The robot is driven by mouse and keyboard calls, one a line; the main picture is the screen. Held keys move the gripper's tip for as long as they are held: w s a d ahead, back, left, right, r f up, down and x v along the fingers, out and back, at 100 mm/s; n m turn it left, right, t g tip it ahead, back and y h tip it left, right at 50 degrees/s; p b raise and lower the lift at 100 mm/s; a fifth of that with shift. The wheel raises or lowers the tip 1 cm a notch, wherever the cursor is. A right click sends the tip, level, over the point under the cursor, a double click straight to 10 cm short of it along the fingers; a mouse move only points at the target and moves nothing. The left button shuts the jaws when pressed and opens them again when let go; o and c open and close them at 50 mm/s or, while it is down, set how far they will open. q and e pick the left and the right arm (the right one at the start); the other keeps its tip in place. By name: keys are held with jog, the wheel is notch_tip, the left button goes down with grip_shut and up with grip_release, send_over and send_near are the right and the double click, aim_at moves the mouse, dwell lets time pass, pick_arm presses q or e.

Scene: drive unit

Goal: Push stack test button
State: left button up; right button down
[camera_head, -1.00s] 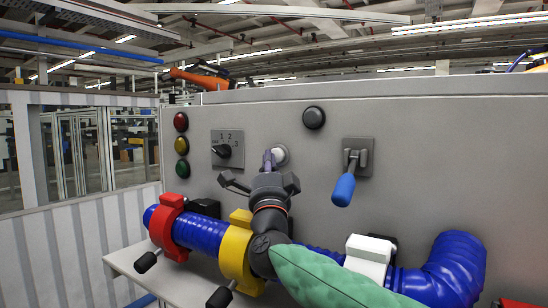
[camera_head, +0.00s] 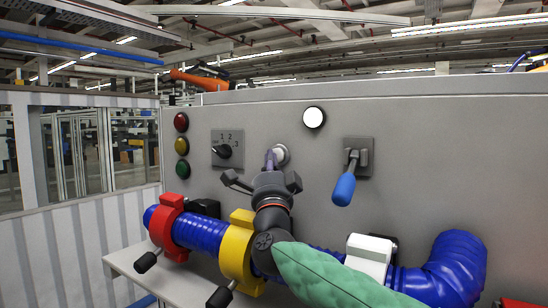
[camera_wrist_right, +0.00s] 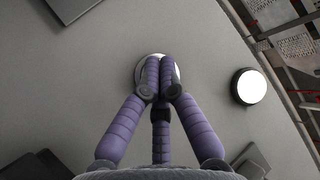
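A round button (camera_head: 282,153) with a pale rim is set in the grey panel (camera_head: 430,150), left of the lever. My right gripper (camera_head: 270,160) is shut, and its purple fingertips are at this button, covering part of it. In the wrist view, the closed fingertips (camera_wrist_right: 160,88) lie over the light button (camera_wrist_right: 155,63); only its edge shows around them. Exact contact is hidden. A round lamp (camera_head: 314,117) above and to the right glows white, and it also glows in the wrist view (camera_wrist_right: 250,87). No label names either one. My left gripper is not in view.
A blue-handled lever (camera_head: 344,188) is on the right. A rotary switch (camera_head: 224,151) and unlit red, yellow and green lamps (camera_head: 182,145) are on the left. A blue hose (camera_head: 455,270) with red, yellow and white clamps runs below my right arm.

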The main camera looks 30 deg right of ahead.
jog(key=shift+s+a, duration=0.5)
jog(key=shift+a, duration=0.2)
jog(key=shift+a, duration=0.1)
jog(key=s+a, duration=0.2)
jog(key=a, duration=0.1)
jog(key=s+a, duration=0.1)
jog(key=a, duration=0.1)
jog(key=shift+b, duration=0.35)
